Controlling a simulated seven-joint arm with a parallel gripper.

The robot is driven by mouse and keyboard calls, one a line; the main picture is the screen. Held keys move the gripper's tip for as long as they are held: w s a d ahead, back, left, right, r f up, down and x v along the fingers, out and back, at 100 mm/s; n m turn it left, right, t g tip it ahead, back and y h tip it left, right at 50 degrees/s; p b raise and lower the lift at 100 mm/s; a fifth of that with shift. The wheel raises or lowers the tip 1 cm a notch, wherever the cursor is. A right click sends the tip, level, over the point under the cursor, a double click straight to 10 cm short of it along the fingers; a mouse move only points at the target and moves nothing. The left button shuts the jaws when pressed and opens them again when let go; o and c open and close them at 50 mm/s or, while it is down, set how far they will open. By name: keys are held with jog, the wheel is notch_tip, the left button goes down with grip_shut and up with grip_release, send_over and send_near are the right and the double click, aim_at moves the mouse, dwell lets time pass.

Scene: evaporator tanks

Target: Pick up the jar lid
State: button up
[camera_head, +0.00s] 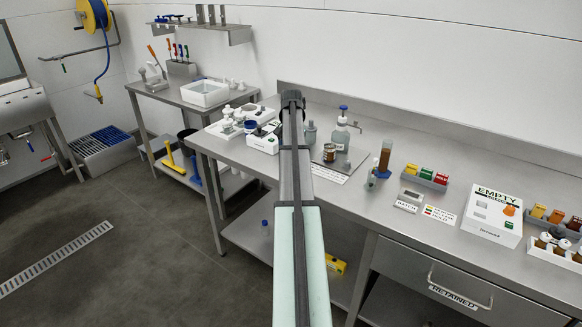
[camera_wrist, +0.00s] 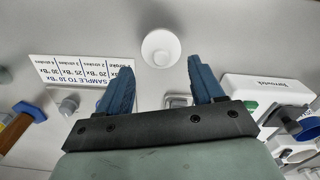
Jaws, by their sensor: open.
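A round white piece with a smaller raised disc at its centre, which looks like the jar lid (camera_wrist: 160,47), lies on the steel bench in the wrist view. It is beyond my fingertips, roughly centred across the gap between them. In the head view I cannot make it out; my arm covers that part of the bench. My gripper (camera_wrist: 155,75) has two blue fingers spread wide with nothing between them. In the head view its end (camera_head: 292,98) shows above the bench, and its fingers are hidden. A small open jar (camera_head: 329,152) with brown contents stands right of my arm.
A white instrument (camera_wrist: 268,88) sits close to the right finger in the wrist view. A printed card (camera_wrist: 80,72) lies left of the left finger. A blue-topped pump bottle (camera_head: 341,130) stands behind the jar. Bare bench surrounds the white piece.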

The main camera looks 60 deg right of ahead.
jog(key=shift+w+d+f, duration=0.1)
jog(key=shift+d+f, duration=0.1)
jog(key=shift+f, duration=1.1)
jog(key=shift+w+d+f, duration=0.1)
jog(key=shift+d+f, duration=0.05)
jog(key=shift+f, duration=1.15)
jog(key=c, duration=0.7)
